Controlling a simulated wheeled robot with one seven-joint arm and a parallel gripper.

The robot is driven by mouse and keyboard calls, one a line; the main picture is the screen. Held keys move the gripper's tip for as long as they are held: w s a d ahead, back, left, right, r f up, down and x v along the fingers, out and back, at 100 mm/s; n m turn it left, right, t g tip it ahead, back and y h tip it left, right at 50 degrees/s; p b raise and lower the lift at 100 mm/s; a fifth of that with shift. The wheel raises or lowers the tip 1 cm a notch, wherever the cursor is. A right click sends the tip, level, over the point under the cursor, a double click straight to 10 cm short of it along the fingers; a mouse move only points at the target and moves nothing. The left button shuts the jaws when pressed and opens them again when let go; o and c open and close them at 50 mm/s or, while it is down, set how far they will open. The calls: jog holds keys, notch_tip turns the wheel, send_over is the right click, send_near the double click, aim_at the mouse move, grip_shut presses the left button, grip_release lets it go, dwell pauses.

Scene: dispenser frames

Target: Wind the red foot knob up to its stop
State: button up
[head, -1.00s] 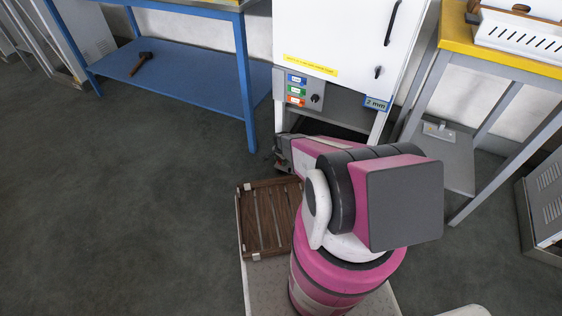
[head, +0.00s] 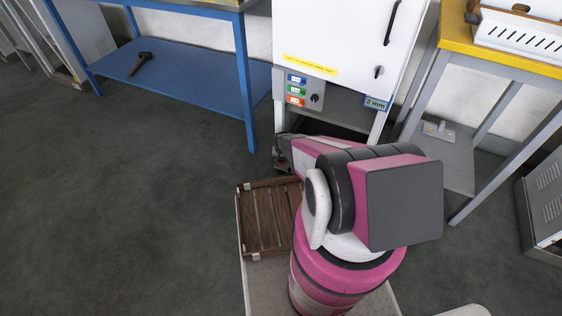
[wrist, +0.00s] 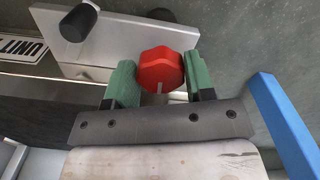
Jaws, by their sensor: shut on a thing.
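The red foot knob (wrist: 160,66) shows in the wrist view as a faceted red head with a pale mark on its near edge. My gripper (wrist: 160,84) has one green finger pad on each side of it and is shut on it. Beyond the knob is a grey metal plate (wrist: 118,42) with dark round parts. In the head view my gripper (head: 283,152) is low at the left front leg of the white cabinet (head: 335,38); the knob cannot be made out there. A small display (head: 376,103) on the cabinet reads "2 mm".
A blue bench (head: 170,80) with a hammer (head: 141,63) on its lower shelf stands left of the cabinet. A yellow-topped table (head: 520,52) stands to the right. A wooden slatted tray (head: 265,215) is beside my arm. The floor at left is clear.

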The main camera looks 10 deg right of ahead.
jog(key=shift+n, duration=1.1)
jog(key=o, duration=0.9)
